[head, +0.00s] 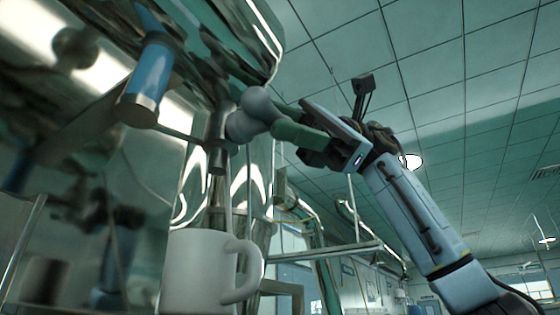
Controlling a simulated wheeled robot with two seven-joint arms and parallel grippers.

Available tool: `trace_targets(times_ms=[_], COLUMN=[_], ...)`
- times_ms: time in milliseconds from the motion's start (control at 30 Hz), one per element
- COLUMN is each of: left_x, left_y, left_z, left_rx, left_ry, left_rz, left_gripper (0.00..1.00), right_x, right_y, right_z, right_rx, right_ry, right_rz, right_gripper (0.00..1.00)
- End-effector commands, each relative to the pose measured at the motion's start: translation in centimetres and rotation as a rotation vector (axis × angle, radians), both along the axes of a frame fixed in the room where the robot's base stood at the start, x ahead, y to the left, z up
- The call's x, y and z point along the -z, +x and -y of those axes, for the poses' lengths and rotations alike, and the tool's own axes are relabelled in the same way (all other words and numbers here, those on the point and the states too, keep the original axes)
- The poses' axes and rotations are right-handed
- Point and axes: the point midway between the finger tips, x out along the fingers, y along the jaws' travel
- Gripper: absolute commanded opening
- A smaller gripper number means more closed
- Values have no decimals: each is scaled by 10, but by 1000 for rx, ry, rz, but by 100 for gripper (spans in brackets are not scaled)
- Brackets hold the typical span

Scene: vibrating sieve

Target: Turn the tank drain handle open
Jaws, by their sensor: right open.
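The shiny metal tank (70,150) fills the left and top of the head view. A blue grip (150,80) with a metal end hangs below the tank, on a thin bar that runs to a vertical metal outlet (217,125). A grey rounded knob (255,108) sits just right of this outlet. My right gripper (276,122) comes in from the right, open, with its greenish fingers pointing left at the knob. The near fingertip overlaps the knob's edge; I cannot tell whether they touch. My left gripper is not in view.
A white mug (205,272) stands below the outlet, its handle to the right. Metal framework and a rail (330,252) lie behind it. The space right of my right arm is open up to the tiled ceiling (440,50).

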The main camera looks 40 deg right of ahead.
Motion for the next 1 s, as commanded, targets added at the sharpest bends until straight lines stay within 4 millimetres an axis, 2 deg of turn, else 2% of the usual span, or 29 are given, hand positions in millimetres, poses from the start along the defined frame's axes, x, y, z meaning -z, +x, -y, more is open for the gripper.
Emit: trace_targets(times_ms=[200, 467, 800, 1000], left_x=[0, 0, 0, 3], left_y=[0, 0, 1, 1], left_z=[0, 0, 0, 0], left_rx=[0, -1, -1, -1], left_ry=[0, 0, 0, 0], left_rz=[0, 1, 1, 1], left_gripper=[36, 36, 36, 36], right_x=[3, 3, 3, 4], right_y=[1, 1, 1, 1], right_z=[-15, -16, -16, -16], right_rx=[-6, -5, -5, -6], right_ry=[-1, 0, 0, 13], right_rz=[0, 0, 0, -4], right_gripper=[42, 42, 0, 0])
